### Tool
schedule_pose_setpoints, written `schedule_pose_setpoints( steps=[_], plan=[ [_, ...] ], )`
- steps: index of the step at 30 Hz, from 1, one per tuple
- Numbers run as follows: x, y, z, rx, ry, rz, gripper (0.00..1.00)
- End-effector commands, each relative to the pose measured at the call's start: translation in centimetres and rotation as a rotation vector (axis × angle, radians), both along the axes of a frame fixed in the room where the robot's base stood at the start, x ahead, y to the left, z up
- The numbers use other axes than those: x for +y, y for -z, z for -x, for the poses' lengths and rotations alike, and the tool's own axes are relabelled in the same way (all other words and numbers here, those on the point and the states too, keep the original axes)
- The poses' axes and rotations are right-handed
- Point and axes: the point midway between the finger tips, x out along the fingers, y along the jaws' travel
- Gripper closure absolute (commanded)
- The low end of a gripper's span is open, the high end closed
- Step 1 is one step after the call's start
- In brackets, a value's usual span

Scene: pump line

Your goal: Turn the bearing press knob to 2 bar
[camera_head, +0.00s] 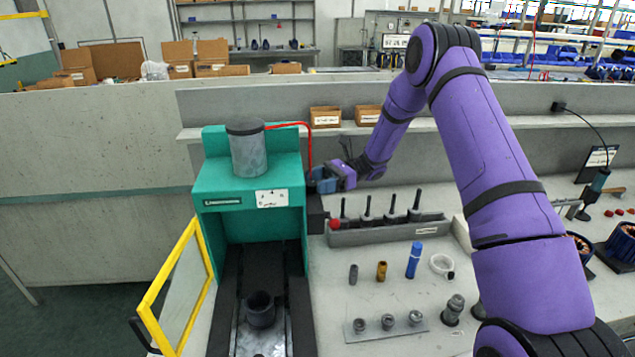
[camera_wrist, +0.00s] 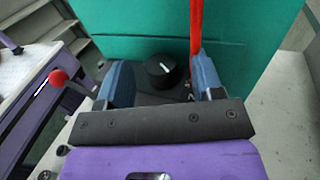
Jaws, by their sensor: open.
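The teal bearing press (camera_head: 250,193) stands left of centre in the head view, with a grey cylinder on top. My gripper (camera_head: 316,182) is at the press's right side. In the wrist view the black round knob (camera_wrist: 161,70), with a short white pointer mark, lies between the two blue fingers of my gripper (camera_wrist: 162,78). The fingers are open, with visible gaps on both sides of the knob. The knob is hidden in the head view. No pressure scale or reading is legible.
A red hose (camera_head: 309,145) runs down beside the press, close to the right finger in the wrist view. A red ball-ended lever (camera_head: 335,224) is below my gripper. The yellow-framed guard (camera_head: 178,285) stands open. A grey tool rack (camera_head: 385,232) and small parts occupy the bench.

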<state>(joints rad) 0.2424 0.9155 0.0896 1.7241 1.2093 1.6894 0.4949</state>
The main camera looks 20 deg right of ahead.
Motion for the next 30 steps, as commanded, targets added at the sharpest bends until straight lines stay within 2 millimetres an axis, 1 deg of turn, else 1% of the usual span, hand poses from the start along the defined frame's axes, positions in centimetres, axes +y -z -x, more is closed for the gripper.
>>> schedule_pose_setpoints(
  steps=[3, 10, 11, 12, 17, 18, 23, 30],
  plan=[
    [0.41, -0.01, 0.09, 0.0, 0.0, 0.0, 0.39],
    [0.45, -0.02, 0.09, 0.0, 0.0, 0.0, 0.39],
    [0.45, -0.02, 0.09, 0.0, 0.0, 0.0, 0.41],
    [0.44, -0.02, 0.09, 0.0, 0.0, 0.0, 0.51],
    [0.43, -0.02, 0.09, 0.0, 0.0, 0.0, 0.87],
    [0.43, -0.02, 0.09, 0.0, 0.0, 0.0, 0.89],
    [0.36, -0.04, 0.2, 0.0, 0.033, -0.001, 0.89],
    [0.29, -0.08, 0.69, 0.003, 0.26, -0.003, 0.88]
  ],
)
